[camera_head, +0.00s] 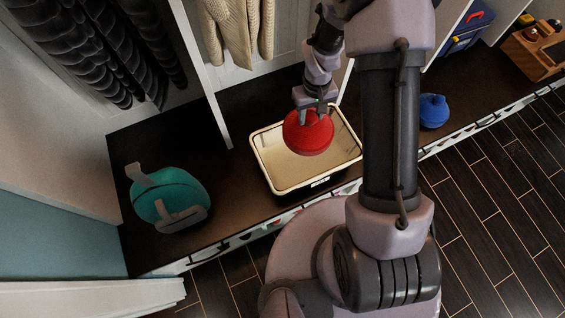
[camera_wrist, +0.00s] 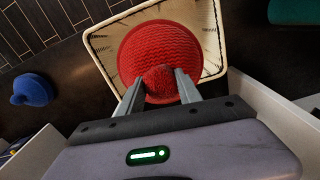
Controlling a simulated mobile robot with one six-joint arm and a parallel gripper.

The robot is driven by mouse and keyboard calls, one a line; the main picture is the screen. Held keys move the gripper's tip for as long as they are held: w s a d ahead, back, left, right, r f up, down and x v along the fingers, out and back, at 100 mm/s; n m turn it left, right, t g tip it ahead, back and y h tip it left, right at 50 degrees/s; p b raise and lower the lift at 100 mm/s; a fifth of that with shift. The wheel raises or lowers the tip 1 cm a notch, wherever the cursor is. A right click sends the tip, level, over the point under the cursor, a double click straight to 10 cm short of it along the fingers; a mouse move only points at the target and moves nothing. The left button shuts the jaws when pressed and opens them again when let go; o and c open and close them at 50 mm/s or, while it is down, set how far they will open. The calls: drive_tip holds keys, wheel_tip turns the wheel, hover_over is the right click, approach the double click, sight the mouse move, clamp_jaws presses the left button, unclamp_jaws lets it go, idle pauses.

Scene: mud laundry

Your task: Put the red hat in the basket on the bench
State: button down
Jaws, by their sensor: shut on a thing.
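The red hat (camera_head: 308,133) is a knitted hat with a pompom. My gripper (camera_head: 314,110) is shut on it and holds it over the basket. In the wrist view the hat (camera_wrist: 160,48) hangs between the two fingers of my gripper (camera_wrist: 159,90), which close on its pompom. The basket (camera_head: 271,176) is a cream, rectangular, open container on the dark bench (camera_head: 228,195). Its rim shows around the hat in the wrist view (camera_wrist: 215,30). The hat hides part of the basket's inside; the part that shows looks empty. I cannot tell whether the hat touches the basket.
A teal bag or pack (camera_head: 170,195) lies on the bench to the left. A blue hat (camera_head: 434,110) sits on the bench to the right. A blue and red box (camera_head: 467,32) and a wooden crate (camera_head: 536,50) stand farther right. Upright dividers and hanging clothes are behind.

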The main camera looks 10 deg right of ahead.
wheel_tip(320, 180, down, 20)
drive_tip(key=n+b, duration=0.1)
drive_tip(key=b, duration=0.3)
drive_tip(key=shift+d+f+b, duration=0.2)
drive_tip(key=shift+d+b, duration=0.1)
drive_tip(key=shift+d, duration=0.05)
drive_tip(key=shift+f, duration=0.1)
drive_tip(key=shift+f, duration=0.15)
drive_tip(key=c, duration=0.8)
unclamp_jaws()
drive_tip(key=shift+r, duration=0.2)
